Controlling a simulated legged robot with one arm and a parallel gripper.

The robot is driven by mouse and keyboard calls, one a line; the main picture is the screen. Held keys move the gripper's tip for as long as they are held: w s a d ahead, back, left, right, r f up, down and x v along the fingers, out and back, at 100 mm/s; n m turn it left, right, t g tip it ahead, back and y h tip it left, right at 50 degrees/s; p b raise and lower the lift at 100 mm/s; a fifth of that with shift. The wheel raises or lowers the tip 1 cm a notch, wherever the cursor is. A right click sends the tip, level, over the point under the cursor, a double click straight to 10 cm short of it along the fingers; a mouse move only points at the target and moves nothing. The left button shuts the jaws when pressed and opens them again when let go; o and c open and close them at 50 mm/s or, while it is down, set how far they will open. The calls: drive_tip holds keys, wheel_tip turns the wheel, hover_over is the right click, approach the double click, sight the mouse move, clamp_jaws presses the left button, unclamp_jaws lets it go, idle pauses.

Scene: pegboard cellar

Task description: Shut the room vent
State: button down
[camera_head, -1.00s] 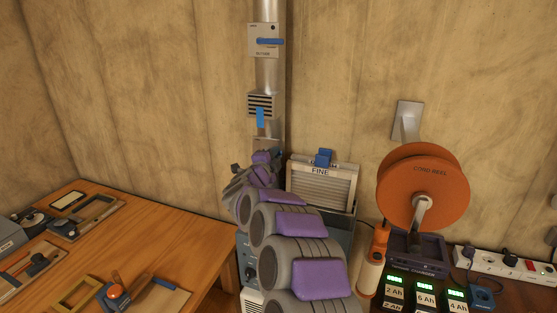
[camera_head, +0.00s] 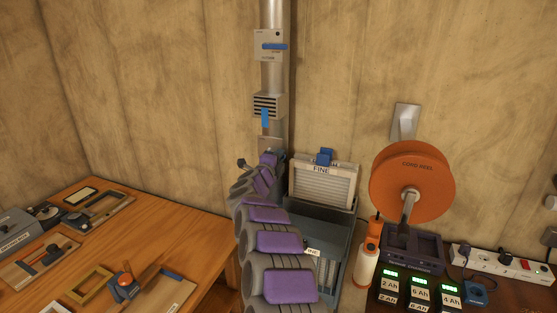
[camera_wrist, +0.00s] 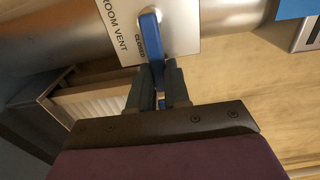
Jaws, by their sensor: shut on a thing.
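The room vent plate (camera_wrist: 120,28) is white and lettered ROOM VENT in the wrist view. It sits on a silver duct (camera_wrist: 205,28). Its blue lever (camera_wrist: 149,32) points toward my gripper (camera_wrist: 159,80) and lies beside the word CLOSED. My gripper's dark fingers are shut on the lever's free end and hide part of it. In the head view my gripper (camera_head: 272,157) is at the lower part of the upright duct (camera_head: 272,78); my arm hides most of the vent plate there.
Above are a grille (camera_head: 267,101) with a blue tab and another plate with a blue lever (camera_head: 274,46). A FINE filter (camera_head: 324,183) stands just right of my arm. An orange cord reel (camera_head: 411,180) is farther right. A wooden bench (camera_head: 190,235) is at left.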

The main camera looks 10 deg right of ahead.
drive_tip(key=shift+f, duration=0.4)
drive_tip(key=c, duration=1.5)
unclamp_jaws()
drive_tip(key=o, duration=0.4)
drive_tip(key=shift+a+r, duration=0.1)
drive_tip(key=shift+r, duration=0.15)
drive_tip(key=shift+s, duration=0.1)
drive_tip(key=p+v, duration=0.1)
drive_tip(key=v, duration=1.6)
drive_tip(key=shift+a, duration=0.2)
